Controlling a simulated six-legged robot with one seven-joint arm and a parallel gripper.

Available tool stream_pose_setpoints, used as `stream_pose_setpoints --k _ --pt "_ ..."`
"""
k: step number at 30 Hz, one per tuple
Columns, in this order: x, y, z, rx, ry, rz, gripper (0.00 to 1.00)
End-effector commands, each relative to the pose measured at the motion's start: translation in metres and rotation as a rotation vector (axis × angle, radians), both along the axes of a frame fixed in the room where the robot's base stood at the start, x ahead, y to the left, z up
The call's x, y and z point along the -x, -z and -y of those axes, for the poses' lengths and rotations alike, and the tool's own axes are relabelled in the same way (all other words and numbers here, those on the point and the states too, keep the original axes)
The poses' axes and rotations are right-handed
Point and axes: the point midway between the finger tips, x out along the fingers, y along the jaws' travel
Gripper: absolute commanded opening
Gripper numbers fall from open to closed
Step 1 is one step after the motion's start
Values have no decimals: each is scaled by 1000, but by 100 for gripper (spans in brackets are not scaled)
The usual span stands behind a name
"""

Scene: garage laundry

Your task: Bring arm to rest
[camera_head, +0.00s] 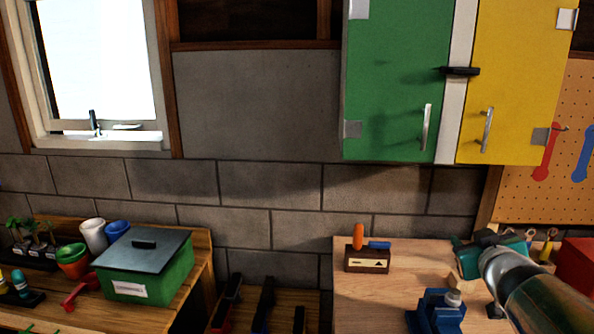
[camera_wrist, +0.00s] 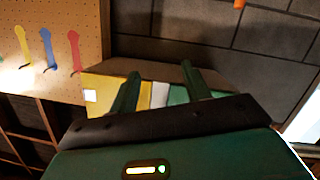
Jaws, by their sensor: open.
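My gripper (camera_wrist: 160,86) shows in the wrist view with its two dark green fingers spread apart. Nothing sits between the fingers, only the background beyond them. In the head view, part of my arm (camera_head: 540,298) reaches in from the lower right corner, above the right workbench (camera_head: 385,290). The fingers cannot be made out clearly there. The wrist view appears turned upside down.
A green and yellow wall cabinet (camera_head: 400,90) hangs above the bench. A wooden block with tools (camera_head: 367,262) and a blue vise-like object (camera_head: 437,312) stand on it. A pegboard (camera_head: 545,205) is at right. A lidded green box (camera_head: 150,278) stands at left.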

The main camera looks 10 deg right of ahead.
Motion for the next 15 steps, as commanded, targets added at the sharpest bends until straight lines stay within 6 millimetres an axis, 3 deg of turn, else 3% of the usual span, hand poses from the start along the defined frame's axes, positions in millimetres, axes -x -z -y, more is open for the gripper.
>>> stream_pose_setpoints --k 3,8,15 --pt "3 1 -41 -50 75 -49 48" --pt "24 26 -104 -170 121 -202 48" --pt "88 81 -228 -365 -3 -556 48"
